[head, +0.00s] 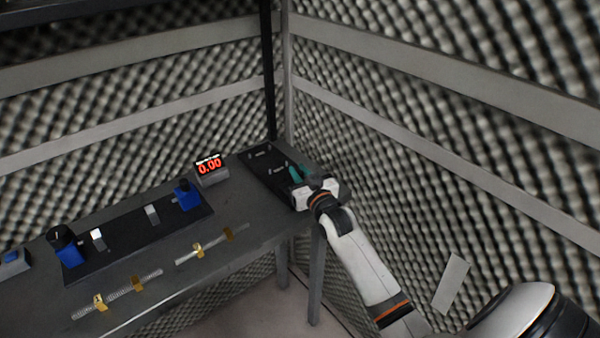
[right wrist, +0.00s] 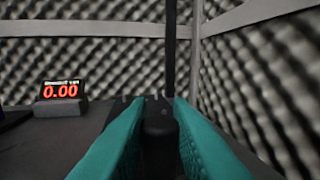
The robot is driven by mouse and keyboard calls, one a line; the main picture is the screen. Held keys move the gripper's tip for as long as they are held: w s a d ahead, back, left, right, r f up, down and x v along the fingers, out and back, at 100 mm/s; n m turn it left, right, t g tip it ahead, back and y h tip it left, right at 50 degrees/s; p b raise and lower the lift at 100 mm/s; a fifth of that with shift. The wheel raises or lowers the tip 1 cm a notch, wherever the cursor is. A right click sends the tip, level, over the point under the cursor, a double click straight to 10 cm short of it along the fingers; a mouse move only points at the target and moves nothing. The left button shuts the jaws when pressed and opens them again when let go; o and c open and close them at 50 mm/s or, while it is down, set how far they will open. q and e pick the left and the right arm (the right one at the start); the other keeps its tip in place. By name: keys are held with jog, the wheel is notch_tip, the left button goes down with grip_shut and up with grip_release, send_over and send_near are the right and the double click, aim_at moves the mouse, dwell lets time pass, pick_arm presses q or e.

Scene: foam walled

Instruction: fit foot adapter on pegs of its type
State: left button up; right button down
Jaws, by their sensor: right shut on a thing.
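My right gripper (head: 302,174), with teal fingers, is over the near right end of a black board (head: 262,172) at the table's far right corner. The board carries small grey pegs (head: 260,154) in groups. In the right wrist view, a dark rounded piece (right wrist: 160,122), apparently the foot adapter, sits between the teal fingers, which are shut on it. Its underside and any contact with the pegs are hidden. In the head view the fingers and wrist cover it. My left gripper is not in view.
A display reading 0.00 (head: 210,169) stands left of the board. A long black base (head: 135,238) with blue fixtures (head: 187,196) lies further left. Rods with brass pieces (head: 198,250) lie near the front edge. Foam walls (head: 400,150) close in behind and to the right.

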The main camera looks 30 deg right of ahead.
jog(key=shift+f, duration=0.4)
jog(key=c, duration=1.2)
grip_release()
jog(key=shift+c, duration=0.2)
jog(key=shift+s, duration=0.15)
jog(key=s+a+b, duration=0.1)
jog(key=s, duration=1)
jog(key=shift+s+a, duration=0.35)
